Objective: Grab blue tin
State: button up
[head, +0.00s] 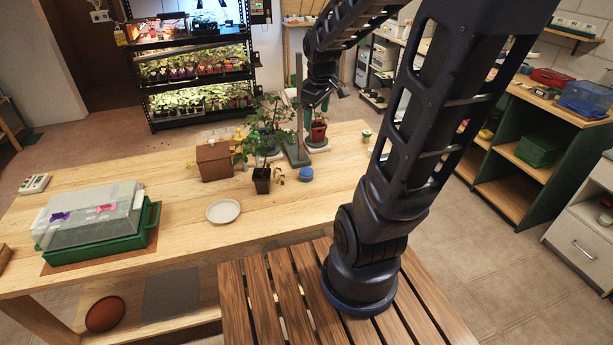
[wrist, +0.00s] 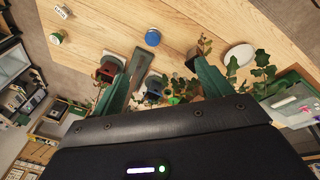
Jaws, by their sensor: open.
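The blue tin (head: 306,174) is a small, low round tin standing on the wooden bench, right of the plant in the black pot. In the wrist view the blue tin (wrist: 153,38) shows as a round blue disc seen from above, just beyond the fingertips. My gripper (head: 316,108) hangs above the back of the bench, above and behind the tin. In the wrist view my gripper (wrist: 170,57) has its two green fingers spread wide apart with nothing between them. The tin is apart from both fingers and is unobstructed.
A plant in a black pot (head: 262,181) stands close left of the tin. A red-potted plant (head: 318,131) is behind it. A white saucer (head: 223,211), a brown box (head: 213,161), a green-lidded jar (head: 366,136) and a covered green tray (head: 100,246) also stand on the bench. Bench in front is clear.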

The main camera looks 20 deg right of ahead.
jog(key=w+f+n+g, duration=0.2)
jog(key=w+f+n, duration=0.4)
jog(key=w+f, duration=0.35)
jog(key=n, duration=0.6)
send_near(307, 170)
jog(key=shift+w+a+f+g, duration=0.15)
jog(key=shift+w+a+g, duration=0.05)
jog(key=shift+a+g, duration=0.2)
notch_tip(307, 170, down, 5)
jog(key=shift+d+f, duration=0.2)
jog(key=shift+f, duration=1.1)
jog(key=shift+d+f, duration=0.25)
jog(key=shift+f, duration=1.05)
jog(key=c, duration=1.1)
